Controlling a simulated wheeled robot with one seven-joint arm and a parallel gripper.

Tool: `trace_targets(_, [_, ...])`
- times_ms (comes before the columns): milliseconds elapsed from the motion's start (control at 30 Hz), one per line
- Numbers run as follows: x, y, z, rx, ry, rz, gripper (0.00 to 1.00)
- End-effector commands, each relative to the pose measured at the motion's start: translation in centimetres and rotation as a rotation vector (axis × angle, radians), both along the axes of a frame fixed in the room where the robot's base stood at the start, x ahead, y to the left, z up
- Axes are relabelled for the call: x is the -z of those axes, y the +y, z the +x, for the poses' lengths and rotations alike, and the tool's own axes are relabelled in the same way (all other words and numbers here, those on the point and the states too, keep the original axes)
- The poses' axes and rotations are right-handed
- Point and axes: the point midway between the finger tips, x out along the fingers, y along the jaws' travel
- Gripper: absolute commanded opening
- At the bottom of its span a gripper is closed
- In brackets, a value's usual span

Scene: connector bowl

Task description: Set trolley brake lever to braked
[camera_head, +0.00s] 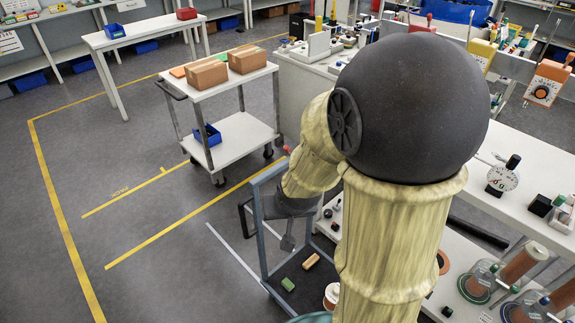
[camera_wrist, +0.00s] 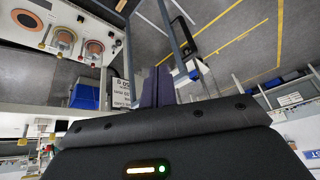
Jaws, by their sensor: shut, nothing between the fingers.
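A trolley with a blue-grey frame (camera_head: 262,240) and a dark lower deck stands beside the bench, partly hidden behind my arm. A small red knob (camera_head: 287,149) shows at the top of its frame, close to my forearm; I cannot tell if it is the brake lever or how it is set. My gripper (camera_head: 288,242) points down inside the frame, above the deck, its fingers together and empty. In the wrist view my gripper's dark fingers (camera_wrist: 158,75) are closed, with the trolley's frame (camera_wrist: 170,28) and black handle (camera_wrist: 183,27) just beyond them.
A green block (camera_head: 288,284) and a tan block (camera_head: 311,261) lie on the deck. A white trolley (camera_head: 232,88) carrying cardboard boxes stands behind, with a blue bin (camera_head: 207,135) on its lower shelf. Crowded benches line the right. Open floor with yellow lines (camera_head: 170,222) lies left.

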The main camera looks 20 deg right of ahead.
Motion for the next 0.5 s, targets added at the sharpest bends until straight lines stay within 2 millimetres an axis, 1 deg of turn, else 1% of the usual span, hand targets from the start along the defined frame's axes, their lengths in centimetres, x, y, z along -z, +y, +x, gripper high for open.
trace_targets(33, [2.4,-0.5,1.4,0.043,-0.053,0.018,0.0])
trace_targets(100, [3.7,-1.0,3.5,0.099,-0.144,0.05,0.0])
trace_targets(300, [6.8,-2.3,8.7,0.243,-0.401,0.173,0.0])
trace_targets(500, [9.2,-4.0,12.5,0.367,-0.656,0.337,0.0])
